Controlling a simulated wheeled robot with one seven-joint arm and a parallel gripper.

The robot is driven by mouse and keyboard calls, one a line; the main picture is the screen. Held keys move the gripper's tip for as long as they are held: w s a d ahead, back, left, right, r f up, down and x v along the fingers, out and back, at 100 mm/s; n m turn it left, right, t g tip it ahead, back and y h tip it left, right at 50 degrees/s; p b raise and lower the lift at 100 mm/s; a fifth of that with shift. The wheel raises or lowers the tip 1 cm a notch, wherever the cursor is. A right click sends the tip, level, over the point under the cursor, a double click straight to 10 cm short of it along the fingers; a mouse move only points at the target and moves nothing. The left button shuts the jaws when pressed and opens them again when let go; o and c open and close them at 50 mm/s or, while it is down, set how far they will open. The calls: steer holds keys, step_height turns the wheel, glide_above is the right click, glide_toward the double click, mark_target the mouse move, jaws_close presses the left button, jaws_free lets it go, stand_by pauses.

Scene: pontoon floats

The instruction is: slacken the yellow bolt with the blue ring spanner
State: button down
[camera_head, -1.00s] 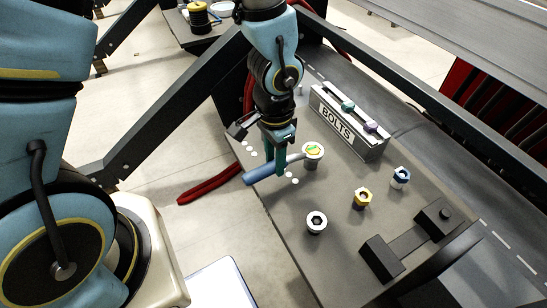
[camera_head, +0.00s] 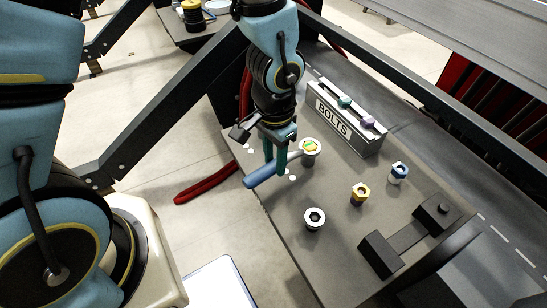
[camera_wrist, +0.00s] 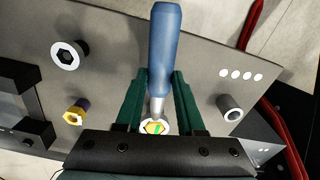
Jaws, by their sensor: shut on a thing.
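My gripper (camera_head: 275,160) is shut on the blue ring spanner (camera_head: 264,177) above the grey plate. Its green fingers stand on both sides of the spanner in the wrist view (camera_wrist: 158,97). The blue handle (camera_wrist: 164,45) points away from the fingers, and the metal shank runs back between them.
Another yellow bolt (camera_head: 359,194), a blue-and-white bolt (camera_head: 398,173) and a white-collared black bolt (camera_head: 314,218) stand upright on the plate. A BOLTS rack (camera_head: 346,122) is behind; a black bracket (camera_head: 408,240) is at front right. Red hoses lie left.

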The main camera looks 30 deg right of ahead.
steer(key=shift+s, duration=0.2)
steer(key=shift+s+d+n+b, duration=0.1)
steer(key=shift+s+n+b, duration=0.25)
steer(key=shift+n, duration=0.15)
stand_by(0.5)
steer(key=shift+s+d+n+b, duration=0.15)
steer(key=shift+s+n+b, duration=0.15)
steer(key=shift+s+n, duration=0.2)
steer(key=shift+w, duration=0.1)
steer(key=shift+s+d+n, duration=0.15)
steer(key=shift+s+n, duration=0.35)
steer(key=shift+s+d+n+b, duration=0.2)
steer(key=shift+n+b, duration=0.1)
steer(key=shift+b, duration=0.1)
steer(key=shift+s+n, duration=0.25)
steer(key=shift+n, duration=0.05)
